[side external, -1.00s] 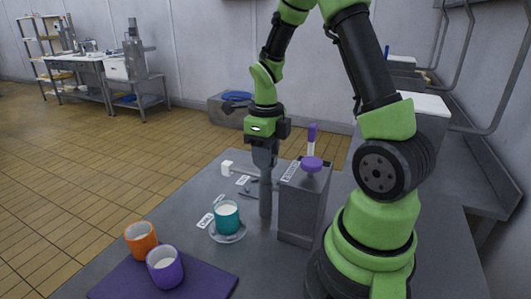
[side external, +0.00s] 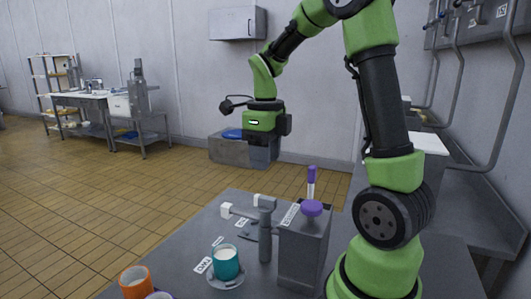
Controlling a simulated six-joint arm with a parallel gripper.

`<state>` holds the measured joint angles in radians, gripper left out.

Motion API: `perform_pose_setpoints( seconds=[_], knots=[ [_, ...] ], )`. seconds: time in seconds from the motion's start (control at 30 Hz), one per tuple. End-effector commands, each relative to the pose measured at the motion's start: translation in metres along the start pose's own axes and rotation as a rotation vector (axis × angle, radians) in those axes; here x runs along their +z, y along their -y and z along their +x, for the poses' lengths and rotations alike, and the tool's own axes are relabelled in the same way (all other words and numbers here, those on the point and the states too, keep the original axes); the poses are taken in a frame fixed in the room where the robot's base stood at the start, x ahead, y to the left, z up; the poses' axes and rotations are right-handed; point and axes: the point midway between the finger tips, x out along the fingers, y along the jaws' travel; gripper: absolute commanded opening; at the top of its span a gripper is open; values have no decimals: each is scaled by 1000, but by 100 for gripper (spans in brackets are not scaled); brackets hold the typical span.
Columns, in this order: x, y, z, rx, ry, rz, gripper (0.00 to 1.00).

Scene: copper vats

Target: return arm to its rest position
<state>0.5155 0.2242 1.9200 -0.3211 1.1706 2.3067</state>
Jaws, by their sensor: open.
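My gripper (side external: 263,155) hangs pointing down in the air, open and empty, above the far part of the table. It is well clear of the grey upright post (side external: 265,232), which stands on the table left of the grey block. The jaws look dark and blend with the grey bin behind them, so their gap is hard to make out. My arm reaches up from its base at the right and bends over at the top of the view.
A teal cup (side external: 226,262) with white contents stands on a saucer (side external: 226,282). Air around the gripper is clear.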

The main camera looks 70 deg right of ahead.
Motion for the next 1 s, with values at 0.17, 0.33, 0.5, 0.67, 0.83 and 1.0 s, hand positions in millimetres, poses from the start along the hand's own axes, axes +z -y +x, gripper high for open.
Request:
perform_pose_setpoints(
  seconds=[0.17, 0.33, 0.5, 0.67, 0.83, 1.0],
  knots=[
    [0, 0, -5, 1, -1, 1, 43],
    [0, 0, -5, 1, -1, 1, 43],
    [0, 0, -5, 1, 0, 0, 43],
    [-1, -10, -12, -9, 32, -130, 43],
    [-8, -47, -36, -63, 144, -626, 43],
    [-26, -89, -57, -194, 268, -1271, 43]
  ],
)
